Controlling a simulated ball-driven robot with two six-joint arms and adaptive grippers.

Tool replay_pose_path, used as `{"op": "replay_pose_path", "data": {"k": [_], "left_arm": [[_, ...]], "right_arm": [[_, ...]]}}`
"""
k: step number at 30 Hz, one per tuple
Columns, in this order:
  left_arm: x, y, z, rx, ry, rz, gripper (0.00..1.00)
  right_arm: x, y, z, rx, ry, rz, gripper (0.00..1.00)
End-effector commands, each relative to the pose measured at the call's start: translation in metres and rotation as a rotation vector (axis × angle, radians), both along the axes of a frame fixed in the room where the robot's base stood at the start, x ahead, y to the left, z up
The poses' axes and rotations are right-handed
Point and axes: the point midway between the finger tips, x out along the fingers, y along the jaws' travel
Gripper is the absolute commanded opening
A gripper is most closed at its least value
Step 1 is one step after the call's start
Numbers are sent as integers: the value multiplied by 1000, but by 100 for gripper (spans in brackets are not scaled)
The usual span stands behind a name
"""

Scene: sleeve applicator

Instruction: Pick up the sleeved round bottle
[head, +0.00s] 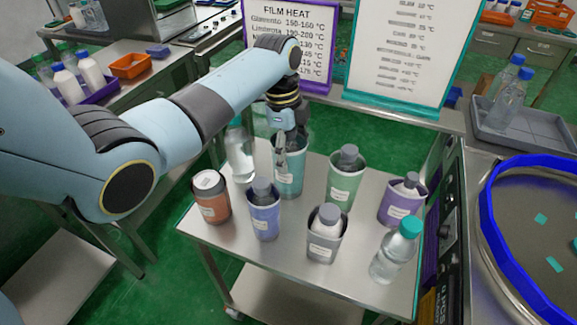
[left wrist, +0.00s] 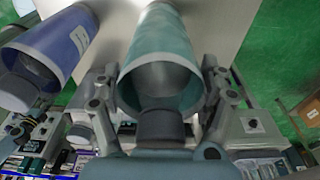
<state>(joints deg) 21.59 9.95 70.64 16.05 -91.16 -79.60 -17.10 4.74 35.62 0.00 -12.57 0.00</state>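On the steel cart stand several tapered sleeves with bottles in them. A teal sleeve (head: 289,175) stands at the back, under my left gripper (head: 289,145), which points down at it. In the left wrist view the teal sleeve (left wrist: 162,62) lies between the two fingers of my left gripper (left wrist: 160,80), with a dark grey bottle cap (left wrist: 160,125) at its mouth. The fingers are spread on either side, and I cannot tell if they touch it. Which bottle is the round one is not clear. My right gripper is not in view.
Close by stand a blue sleeve (head: 265,218), an orange sleeve (head: 211,203), a green sleeve (head: 343,185), a grey sleeve (head: 322,246) and a purple sleeve (head: 398,205). Clear bottles stand at the left (head: 240,160) and front right (head: 393,258). Signs (head: 290,45) stand behind.

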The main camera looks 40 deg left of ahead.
Motion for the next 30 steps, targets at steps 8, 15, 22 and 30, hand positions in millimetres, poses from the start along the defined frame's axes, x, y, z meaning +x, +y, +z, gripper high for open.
{"op": "replay_pose_path", "data": {"k": [8,15,22,30], "left_arm": [[0,0,0,0,0,0,37],[0,0,0,0,0,1,6],[1,0,1,0,-2,0,2],[2,1,36,2,-7,0,2]], "right_arm": [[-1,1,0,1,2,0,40],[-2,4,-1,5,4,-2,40],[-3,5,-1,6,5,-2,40],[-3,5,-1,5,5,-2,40]]}}
